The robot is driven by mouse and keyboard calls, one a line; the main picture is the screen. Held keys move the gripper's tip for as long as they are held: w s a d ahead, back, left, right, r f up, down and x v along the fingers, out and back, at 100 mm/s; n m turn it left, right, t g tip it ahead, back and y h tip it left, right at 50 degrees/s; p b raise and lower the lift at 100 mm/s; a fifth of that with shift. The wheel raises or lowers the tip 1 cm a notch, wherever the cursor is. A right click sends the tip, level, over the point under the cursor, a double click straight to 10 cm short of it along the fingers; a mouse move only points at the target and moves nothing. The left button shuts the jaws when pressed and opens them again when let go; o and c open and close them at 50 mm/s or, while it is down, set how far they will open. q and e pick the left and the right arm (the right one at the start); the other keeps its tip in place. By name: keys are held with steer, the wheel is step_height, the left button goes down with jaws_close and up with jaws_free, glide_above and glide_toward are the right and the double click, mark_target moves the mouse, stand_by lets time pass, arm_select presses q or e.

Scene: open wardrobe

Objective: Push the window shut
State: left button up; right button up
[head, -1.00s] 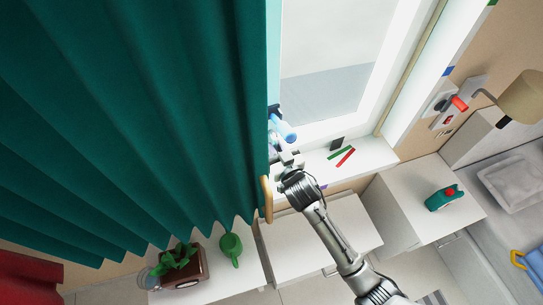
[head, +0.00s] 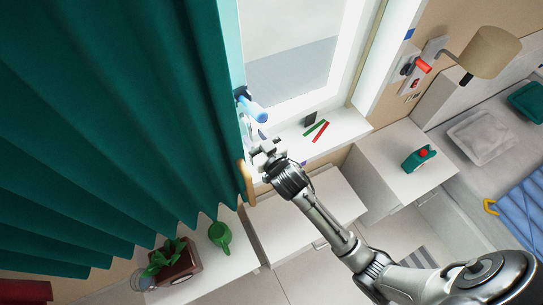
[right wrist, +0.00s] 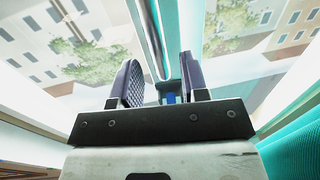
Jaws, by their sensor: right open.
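The window (head: 292,62) has a white frame and pale glass, behind the sill at the top of the head view. A pale teal strip beside it runs along the curtain's edge. My right gripper (head: 262,148) is by the sill, just right of the curtain edge, with its fingers small in this view. In the right wrist view the gripper (right wrist: 160,85) has its two dark fingers apart and nothing clearly held between them. A teal and white frame edge (right wrist: 152,35) shows beyond the fingers, with glass on both sides. The window's handle cannot be made out. My left gripper is out of view.
A green curtain (head: 110,110) fills the left and hides part of the window area. A blue cylinder (head: 255,110) is near the gripper. Red and green sticks (head: 318,130) lie on the sill. A potted plant (head: 172,262) and green watering can (head: 220,236) stand below.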

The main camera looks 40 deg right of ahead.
steer(key=s+b, duration=0.1)
steer(key=s, duration=0.9)
steer(key=shift+s, duration=0.3)
steer(key=shift+a, duration=0.1)
